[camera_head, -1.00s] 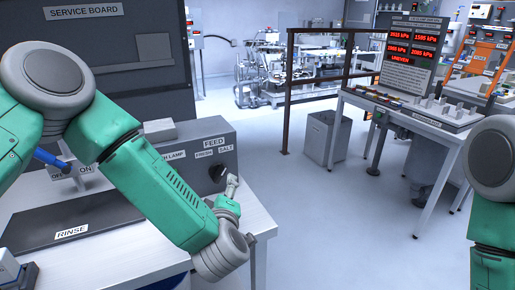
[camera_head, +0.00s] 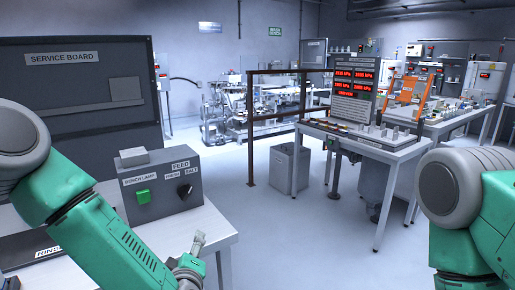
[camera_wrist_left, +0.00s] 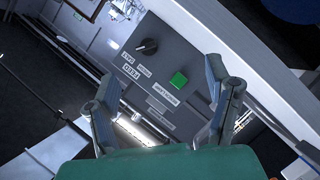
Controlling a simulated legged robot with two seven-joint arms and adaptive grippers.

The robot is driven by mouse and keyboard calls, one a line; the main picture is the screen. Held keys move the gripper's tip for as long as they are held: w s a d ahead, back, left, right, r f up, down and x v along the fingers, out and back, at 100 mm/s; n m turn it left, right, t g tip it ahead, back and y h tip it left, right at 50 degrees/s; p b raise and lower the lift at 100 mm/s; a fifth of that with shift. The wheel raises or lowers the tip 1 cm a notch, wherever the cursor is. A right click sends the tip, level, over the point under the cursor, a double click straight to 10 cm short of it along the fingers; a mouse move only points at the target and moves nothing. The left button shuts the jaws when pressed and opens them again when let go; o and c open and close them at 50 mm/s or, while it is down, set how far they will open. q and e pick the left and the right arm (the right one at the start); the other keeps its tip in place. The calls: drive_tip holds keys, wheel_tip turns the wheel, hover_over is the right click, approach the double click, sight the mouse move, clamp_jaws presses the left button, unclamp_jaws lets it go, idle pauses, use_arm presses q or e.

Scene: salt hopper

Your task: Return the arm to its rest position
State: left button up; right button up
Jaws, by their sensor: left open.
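My left arm comes in from the left in the head view, bent down in front of the bench. Its gripper (camera_head: 197,245) is near the bench's right front edge, in front of the feed box, touching nothing that I can see. In the left wrist view the two fingers (camera_wrist_left: 165,105) are spread apart with nothing between them. The grey feed box (camera_head: 163,207) has a black knob (camera_head: 185,191) and a lit green button (camera_head: 143,196); both also show in the wrist view beyond the fingers. My right arm shows at the right edge, but its gripper is out of view.
The white bench (camera_head: 215,225) is below my left arm. The service board (camera_head: 75,85) stands behind it. A brown rail (camera_head: 251,130), a grey bin (camera_head: 289,168) and a table with a red-lit display (camera_head: 352,83) stand farther off. The floor between is clear.

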use_arm(q)
drive_tip(key=s+a+f+m+g+h, duration=0.2)
drive_tip(key=s+f+m+g+h, duration=0.35)
drive_tip(key=s+f, duration=0.95)
drive_tip(key=s+a+f+m+g+y+b, duration=0.1)
drive_tip(key=s+a+f+m+g, duration=0.3)
drive_tip(key=s, duration=0.5)
drive_tip(key=s+a+f+m+g+y, duration=0.1)
drive_tip(key=s+a+f+m+g, duration=0.3)
drive_tip(key=s, duration=0.6)
drive_tip(key=shift+s+a+f+b, duration=0.3)
drive_tip(key=shift+a+b, duration=0.1)
drive_tip(key=shift+a, duration=0.6)
use_arm(e)
drive_tip(key=shift+w+f, duration=0.25)
drive_tip(key=shift+f, duration=0.75)
use_arm(q)
drive_tip(key=shift+y, duration=0.25)
use_arm(e)
drive_tip(key=shift+d, duration=0.1)
